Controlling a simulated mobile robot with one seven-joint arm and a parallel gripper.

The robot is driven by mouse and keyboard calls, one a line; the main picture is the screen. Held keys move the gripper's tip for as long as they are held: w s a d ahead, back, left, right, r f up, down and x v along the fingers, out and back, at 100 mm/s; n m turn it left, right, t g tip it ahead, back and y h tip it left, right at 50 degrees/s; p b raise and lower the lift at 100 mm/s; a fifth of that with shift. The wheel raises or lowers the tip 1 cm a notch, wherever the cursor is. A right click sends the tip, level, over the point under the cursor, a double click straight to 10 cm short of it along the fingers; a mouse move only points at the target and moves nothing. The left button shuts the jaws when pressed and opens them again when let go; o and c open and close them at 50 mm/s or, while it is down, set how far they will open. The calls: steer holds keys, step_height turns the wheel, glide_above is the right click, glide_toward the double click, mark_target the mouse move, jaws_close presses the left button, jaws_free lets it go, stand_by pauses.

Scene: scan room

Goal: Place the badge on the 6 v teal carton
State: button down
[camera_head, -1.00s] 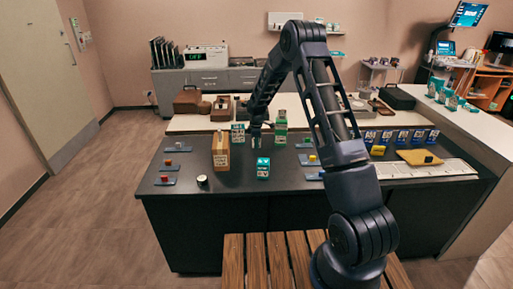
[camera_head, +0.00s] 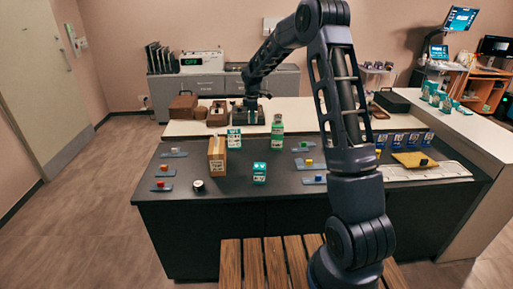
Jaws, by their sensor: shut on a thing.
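A teal and white carton (camera_head: 260,173) stands upright near the front middle of the dark table. Another teal and white carton (camera_head: 234,138) stands behind it. A taller green and white carton (camera_head: 277,132) stands to their right. Their labels are too small to read, so I cannot tell which is the 6 V one. My gripper (camera_head: 251,104) is seen small and dark above the far side of the table, apart from the cartons. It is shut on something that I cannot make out. I cannot pick out the badge with certainty.
A tan carton (camera_head: 217,155) stands left of the teal ones. A round dark-and-white item (camera_head: 198,186) lies near the front edge. A yellow mat (camera_head: 414,160) lies right.

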steer(key=s+r, duration=0.5)
steer(key=s, duration=0.5)
step_height(320, 180, up, 2)
steer(key=r, duration=0.1)
glide_above(259, 166)
steer(key=shift+n, duration=0.4)
step_height(259, 166, down, 20)
steer(key=shift+w+d, duration=0.15)
steer(key=shift+f, duration=0.1)
steer(key=c, duration=1.5)
jaws_free()
steer(key=shift+o, duration=0.2)
